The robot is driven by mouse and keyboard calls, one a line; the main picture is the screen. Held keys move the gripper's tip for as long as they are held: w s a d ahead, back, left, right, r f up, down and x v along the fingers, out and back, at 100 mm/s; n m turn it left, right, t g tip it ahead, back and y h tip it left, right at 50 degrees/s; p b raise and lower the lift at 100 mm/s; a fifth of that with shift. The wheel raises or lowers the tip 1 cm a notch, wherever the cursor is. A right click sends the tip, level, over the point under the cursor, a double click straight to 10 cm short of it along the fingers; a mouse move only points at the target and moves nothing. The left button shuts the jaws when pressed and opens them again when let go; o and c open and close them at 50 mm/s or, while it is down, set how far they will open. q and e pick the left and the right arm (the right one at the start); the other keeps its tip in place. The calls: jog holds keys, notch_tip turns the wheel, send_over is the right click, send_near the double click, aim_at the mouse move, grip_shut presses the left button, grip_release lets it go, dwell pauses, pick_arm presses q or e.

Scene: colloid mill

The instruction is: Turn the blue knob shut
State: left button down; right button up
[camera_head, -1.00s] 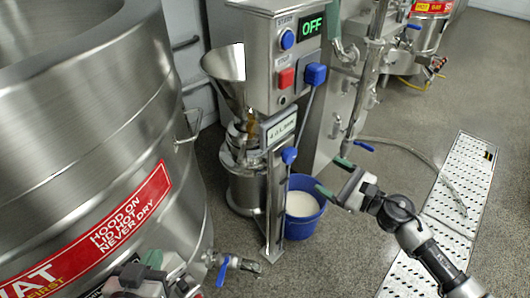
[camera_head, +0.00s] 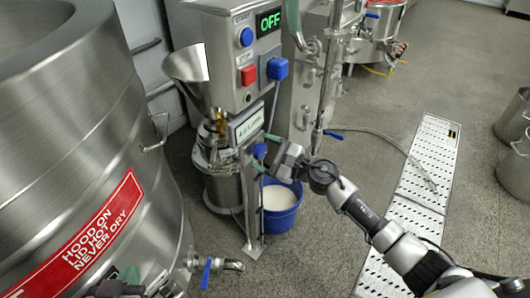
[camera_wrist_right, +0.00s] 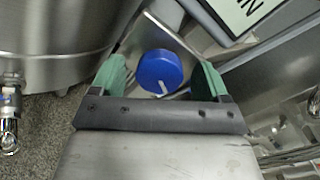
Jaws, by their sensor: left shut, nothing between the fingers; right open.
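The blue knob (camera_head: 260,151) is on the front of the mill's steel post, just below the display plate. In the right wrist view the knob (camera_wrist_right: 160,72) is round, with a white mark pointing down and slightly right. My right gripper (camera_head: 264,151) is open at the knob. Its green fingers (camera_wrist_right: 160,78) stand left and right of the knob in the wrist view, with a gap showing on both sides. My left gripper (camera_head: 128,273) is shut and empty at the bottom left, low beside the large steel vat.
A blue bucket of white liquid (camera_head: 281,208) stands on the floor right of the post. The mill's control box (camera_head: 244,60) reads OFF. The large vat (camera_head: 75,130) fills the left. A floor grate (camera_head: 425,165) and open floor lie to the right.

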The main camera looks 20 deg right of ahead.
jog(key=c, duration=0.9)
